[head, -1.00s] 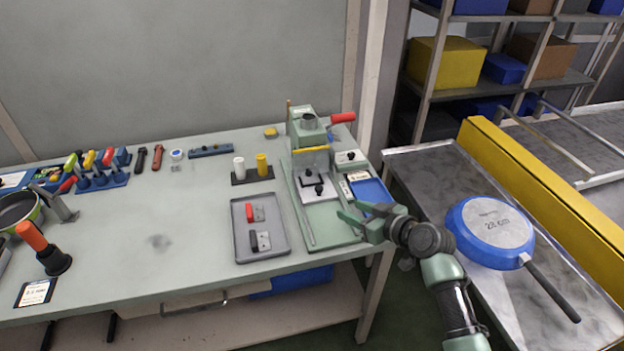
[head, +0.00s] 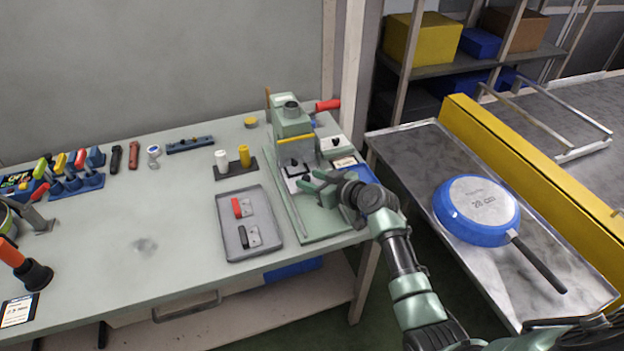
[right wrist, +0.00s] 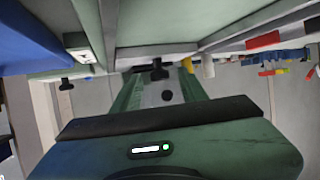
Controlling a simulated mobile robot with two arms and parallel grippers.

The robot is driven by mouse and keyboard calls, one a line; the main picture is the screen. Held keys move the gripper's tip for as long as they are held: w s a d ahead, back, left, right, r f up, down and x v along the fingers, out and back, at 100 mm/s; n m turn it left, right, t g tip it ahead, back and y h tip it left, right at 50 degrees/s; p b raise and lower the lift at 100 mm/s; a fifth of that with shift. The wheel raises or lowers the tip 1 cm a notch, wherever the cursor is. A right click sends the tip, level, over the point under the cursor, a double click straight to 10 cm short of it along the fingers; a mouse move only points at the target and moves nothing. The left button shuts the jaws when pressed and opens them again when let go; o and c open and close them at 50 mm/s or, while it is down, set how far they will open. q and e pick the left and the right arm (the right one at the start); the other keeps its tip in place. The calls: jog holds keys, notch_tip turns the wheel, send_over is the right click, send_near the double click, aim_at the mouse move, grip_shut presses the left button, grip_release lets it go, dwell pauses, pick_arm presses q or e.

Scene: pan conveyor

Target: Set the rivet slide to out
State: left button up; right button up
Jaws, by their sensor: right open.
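The green rivet press (head: 292,122) stands at the right end of the workbench. Low on its front is a pale slide plate (head: 291,171) with a small black knob (head: 294,162). My right gripper (head: 307,181) is open, its fingers at the front of this plate, partly covering it. In the right wrist view, a black knob (right wrist: 157,68) shows ahead, between the two green fingers (right wrist: 158,85), with a gap around it. I cannot tell whether a finger touches the slide. My left gripper is not in view.
A grey tray (head: 223,197) with red and black handled parts lies left of the press. A blue bin (head: 357,180) is close to its right. A blue pan (head: 477,209) rests on the metal conveyor table (head: 412,150) at the right.

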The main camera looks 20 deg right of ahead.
grip_shut()
dwell(1.4)
